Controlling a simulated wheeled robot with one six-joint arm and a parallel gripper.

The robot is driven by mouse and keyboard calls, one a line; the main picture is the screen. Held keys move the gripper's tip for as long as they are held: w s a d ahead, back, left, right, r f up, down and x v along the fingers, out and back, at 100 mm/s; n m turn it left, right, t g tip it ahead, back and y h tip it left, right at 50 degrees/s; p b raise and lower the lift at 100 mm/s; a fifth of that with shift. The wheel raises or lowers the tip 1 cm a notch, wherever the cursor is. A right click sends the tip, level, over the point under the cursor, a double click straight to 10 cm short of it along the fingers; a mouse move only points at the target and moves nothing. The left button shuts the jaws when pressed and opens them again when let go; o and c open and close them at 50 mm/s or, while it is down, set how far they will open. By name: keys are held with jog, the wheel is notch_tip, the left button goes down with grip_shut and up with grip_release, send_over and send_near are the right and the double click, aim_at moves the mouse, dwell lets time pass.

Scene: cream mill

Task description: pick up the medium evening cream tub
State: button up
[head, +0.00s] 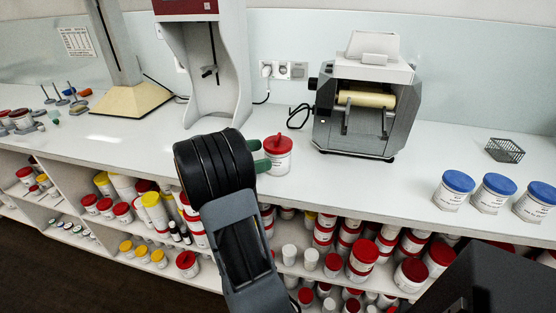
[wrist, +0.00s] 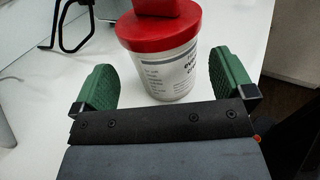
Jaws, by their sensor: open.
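A white tub with a red lid (head: 278,158) stands upright on the white bench, with a red raised piece on top of its lid. In the wrist view the tub (wrist: 172,76) has a printed label, partly legible, that seems to read evening cream; its size wording is not readable. My gripper (head: 259,156) is at the tub's left in the head view. In the wrist view its two green fingers (wrist: 163,82) are spread, one on each side of the tub, with gaps visible.
A grey roller machine (head: 365,130) stands right of the tub, and a grey machine stand (head: 232,75) behind it. Several blue-lidded tubs (head: 453,192) and a wire basket (head: 504,150) are at the right. Shelves below hold many tubs. The bench edge is close.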

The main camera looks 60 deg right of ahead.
aim_at(278, 156)
jog(key=x, duration=0.5)
jog(key=shift+f, duration=0.1)
jog(key=c, duration=1)
jog(key=shift+o, duration=0.2)
